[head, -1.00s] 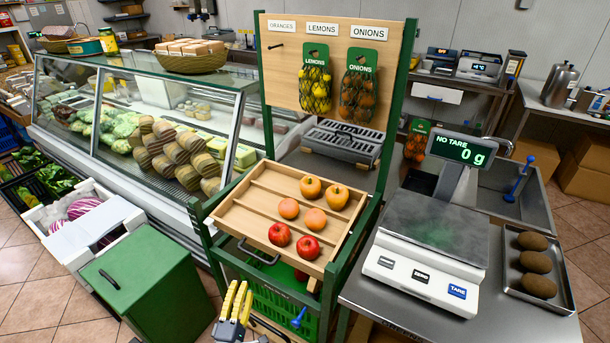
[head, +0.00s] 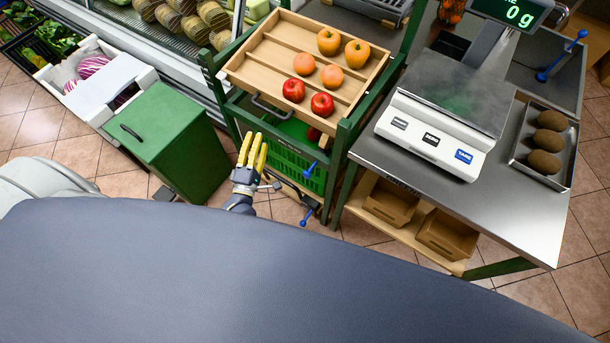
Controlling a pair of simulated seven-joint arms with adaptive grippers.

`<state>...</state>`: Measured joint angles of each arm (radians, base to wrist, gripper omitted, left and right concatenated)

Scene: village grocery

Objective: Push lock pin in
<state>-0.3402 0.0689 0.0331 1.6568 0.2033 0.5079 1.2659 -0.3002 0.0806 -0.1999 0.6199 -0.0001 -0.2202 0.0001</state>
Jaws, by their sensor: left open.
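My left gripper (head: 254,150) has yellow fingers pointing up the picture. It is open and empty, in front of the green stand (head: 341,155) that carries the tilted wooden tray. A small blue knob (head: 310,171) shows low on the front of this stand, right of my gripper and apart from it. A second blue knob (head: 307,217) shows lower down, below a dark bar. I cannot tell which blue knob is the lock pin, or how far either is pushed in. My right gripper is not in view.
The wooden tray (head: 262,75) holds peppers, apples and orange fruit above a green crate (head: 284,158). A green box (head: 165,135) stands to the left. A steel counter (head: 480,200) with a scale (head: 430,135) is on the right. Tiled floor shows between box and stand.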

